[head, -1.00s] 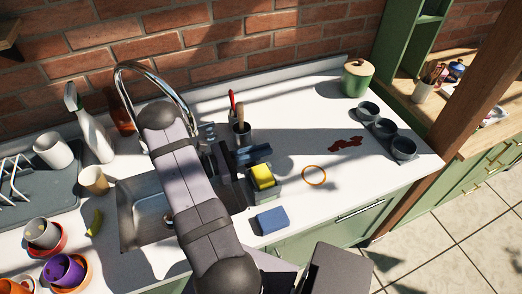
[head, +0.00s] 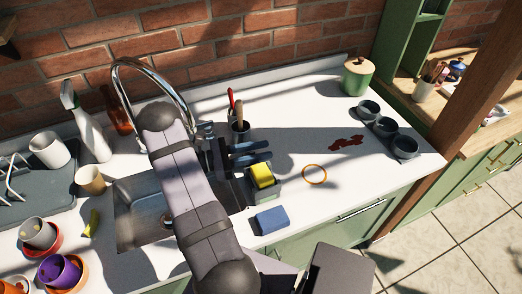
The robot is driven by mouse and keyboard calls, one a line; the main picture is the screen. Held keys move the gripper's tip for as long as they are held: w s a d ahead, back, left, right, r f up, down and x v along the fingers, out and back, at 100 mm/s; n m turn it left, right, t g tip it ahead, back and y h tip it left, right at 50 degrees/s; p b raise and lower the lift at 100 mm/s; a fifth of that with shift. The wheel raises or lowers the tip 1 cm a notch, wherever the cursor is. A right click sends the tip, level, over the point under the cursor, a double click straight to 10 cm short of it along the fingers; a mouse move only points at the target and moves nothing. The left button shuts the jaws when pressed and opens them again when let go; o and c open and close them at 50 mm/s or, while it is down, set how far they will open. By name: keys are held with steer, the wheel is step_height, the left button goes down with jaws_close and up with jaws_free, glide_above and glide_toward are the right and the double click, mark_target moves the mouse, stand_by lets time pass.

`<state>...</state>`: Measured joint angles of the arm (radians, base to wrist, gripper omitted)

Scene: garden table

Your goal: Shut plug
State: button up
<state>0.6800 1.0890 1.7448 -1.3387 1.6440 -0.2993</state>
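The steel sink (head: 140,205) is set in the white counter, partly hidden behind my arm. A small round drain fitting (head: 166,218) shows in its floor; I cannot tell whether a plug sits in it or whether it is open or shut. My gripper (head: 262,151) is over the counter to the right of the sink, behind the yellow sponge. Its two dark fingers point right and stand apart with bare counter showing between them. It appears empty.
A chrome faucet (head: 150,65) arches behind my arm. A yellow sponge (head: 262,174) sits in a grey holder, with a blue sponge (head: 272,219) in front. A utensil pot (head: 240,131) stands behind my gripper.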

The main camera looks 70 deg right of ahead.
steer(key=shift+b+v, duration=1.3)
steer(key=shift+v, duration=2.2)
steer(key=shift+o, duration=0.2)
